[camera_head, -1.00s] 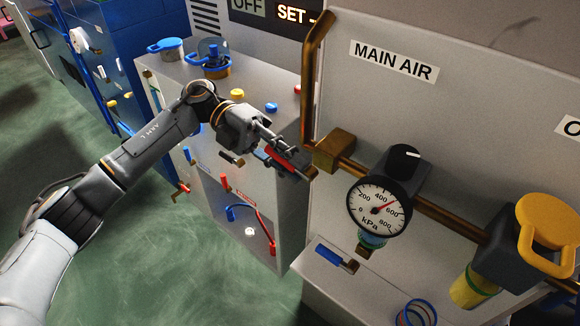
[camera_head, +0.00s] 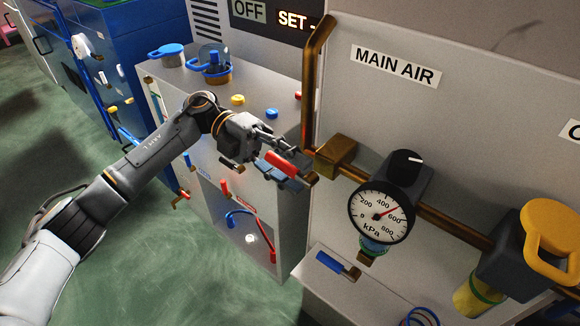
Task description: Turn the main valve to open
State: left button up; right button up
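The red handle (camera_head: 281,164), which appears to be the main valve lever, sits beside the left end of the brass pipe under the "MAIN AIR" label (camera_head: 394,66). My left gripper (camera_head: 288,167) reaches in from the left. Its two dark fingers stand apart, one above and one below the red handle, with the handle showing between them. I cannot tell whether either finger touches it. The handle's joint to the pipe is partly hidden by the fingers. A round gauge (camera_head: 381,212) reads a little above 400 kPa. My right gripper is not in view.
A brass block (camera_head: 335,151) and upright pipe (camera_head: 314,85) stand close right of the gripper. A black knob (camera_head: 406,160) and yellow handle (camera_head: 552,229) lie further right. A blue-handled valve (camera_head: 333,263) is below. Open green floor (camera_head: 140,270) is at lower left.

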pick_arm(q)
jog(key=v, duration=1.2)
jog(key=shift+w, duration=0.1)
